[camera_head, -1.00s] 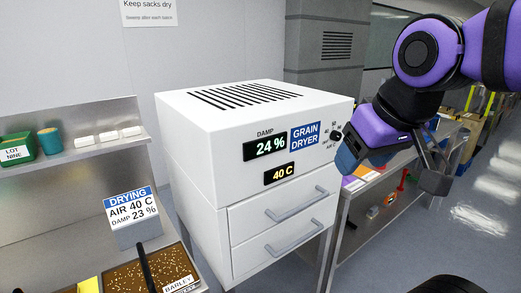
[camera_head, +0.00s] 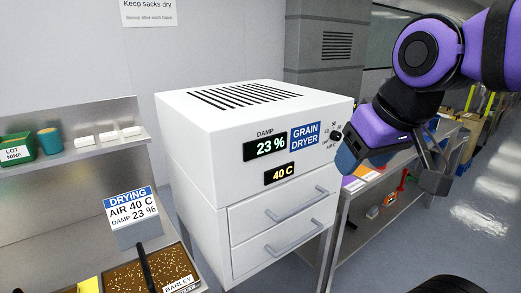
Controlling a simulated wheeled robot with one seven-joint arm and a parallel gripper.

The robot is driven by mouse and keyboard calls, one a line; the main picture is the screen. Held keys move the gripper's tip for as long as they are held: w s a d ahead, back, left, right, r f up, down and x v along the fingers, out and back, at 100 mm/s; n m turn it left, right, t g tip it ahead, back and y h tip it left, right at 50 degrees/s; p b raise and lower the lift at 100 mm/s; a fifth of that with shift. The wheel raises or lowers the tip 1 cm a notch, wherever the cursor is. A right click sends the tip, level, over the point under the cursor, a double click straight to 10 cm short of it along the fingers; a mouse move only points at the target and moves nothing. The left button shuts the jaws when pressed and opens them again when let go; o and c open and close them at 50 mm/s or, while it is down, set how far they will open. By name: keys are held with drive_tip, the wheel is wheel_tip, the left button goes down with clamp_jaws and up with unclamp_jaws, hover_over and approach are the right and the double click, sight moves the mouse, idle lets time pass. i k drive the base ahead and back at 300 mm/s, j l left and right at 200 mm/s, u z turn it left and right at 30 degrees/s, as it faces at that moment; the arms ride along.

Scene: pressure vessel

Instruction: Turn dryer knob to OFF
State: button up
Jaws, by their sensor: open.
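The white grain dryer (camera_head: 205,150) stands in the middle of the view. Its small black knob (camera_head: 336,135) sits at the right end of the front face, with tiny dial markings around it that I cannot fully read. The damp display (camera_head: 265,146) reads 23 % and the temperature display (camera_head: 279,174) reads 40 C. My gripper (camera_head: 392,172) is open and empty, to the right of the knob. One dark finger is close beside the knob and covers part of the dial area; I cannot tell whether it touches.
A sign (camera_head: 131,207) reads DRYING, AIR 40 C, DAMP 23 %. A barley tray (camera_head: 190,268) is at the lower left. A shelf (camera_head: 90,147) holds a green bin and small items. A side bench (camera_head: 350,228) stands right of the dryer; open floor (camera_head: 450,250) lies beyond.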

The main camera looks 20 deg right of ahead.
sight(336, 136)
drive_tip(key=z, duration=0.75)
